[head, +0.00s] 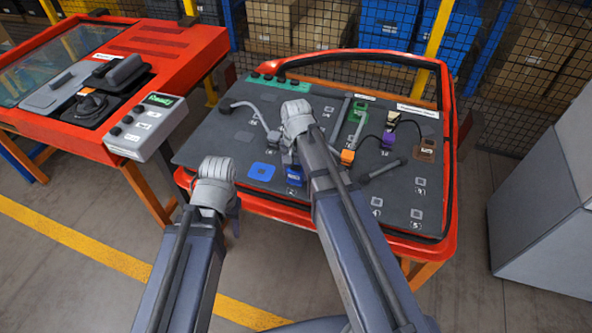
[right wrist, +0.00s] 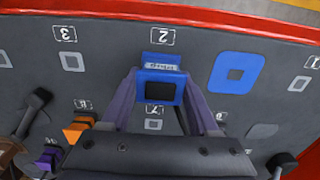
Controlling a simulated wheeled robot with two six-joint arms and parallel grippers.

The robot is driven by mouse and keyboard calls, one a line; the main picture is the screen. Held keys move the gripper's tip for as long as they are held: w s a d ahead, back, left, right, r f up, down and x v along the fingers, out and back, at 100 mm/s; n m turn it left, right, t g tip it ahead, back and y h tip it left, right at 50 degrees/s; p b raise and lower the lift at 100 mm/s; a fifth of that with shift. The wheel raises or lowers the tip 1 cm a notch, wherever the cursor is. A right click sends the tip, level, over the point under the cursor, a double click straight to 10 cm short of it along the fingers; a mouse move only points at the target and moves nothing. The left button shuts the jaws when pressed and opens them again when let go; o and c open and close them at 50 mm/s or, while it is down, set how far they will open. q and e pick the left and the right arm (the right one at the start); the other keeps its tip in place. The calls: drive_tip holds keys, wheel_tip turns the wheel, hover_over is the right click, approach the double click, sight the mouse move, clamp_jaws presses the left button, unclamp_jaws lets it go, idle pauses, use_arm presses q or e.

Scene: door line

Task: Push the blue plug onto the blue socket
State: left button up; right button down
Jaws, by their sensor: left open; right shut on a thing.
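The blue plug (right wrist: 158,90) is held between the two fingers of my right gripper (right wrist: 160,102), close over the board near the label 2. It also shows in the head view (head: 294,177), partly hidden by my right arm. The blue socket (right wrist: 222,85) is a flat blue square with a smaller square in its middle. It lies to the right of the plug in the right wrist view and to its left in the head view (head: 262,165); the two are apart. My left gripper (head: 236,218) is at the board's front left edge, clear of plug and socket, its fingers mostly hidden.
The dark board (head: 240,135) has a raised red rim (head: 447,150). An orange plug (head: 347,157), a purple plug (head: 388,138), a green block (head: 358,115) and a brown block (head: 425,150) stand on it. A grey control box (head: 140,135) is at the left.

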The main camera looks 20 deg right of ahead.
sight(296, 166)
drive_tip(key=shift+r+p, duration=3.2)
drive_tip(key=shift+r, duration=0.2)
use_arm(q)
wheel_tip(296, 166, up, 7)
drive_tip(key=shift+f, duration=0.15)
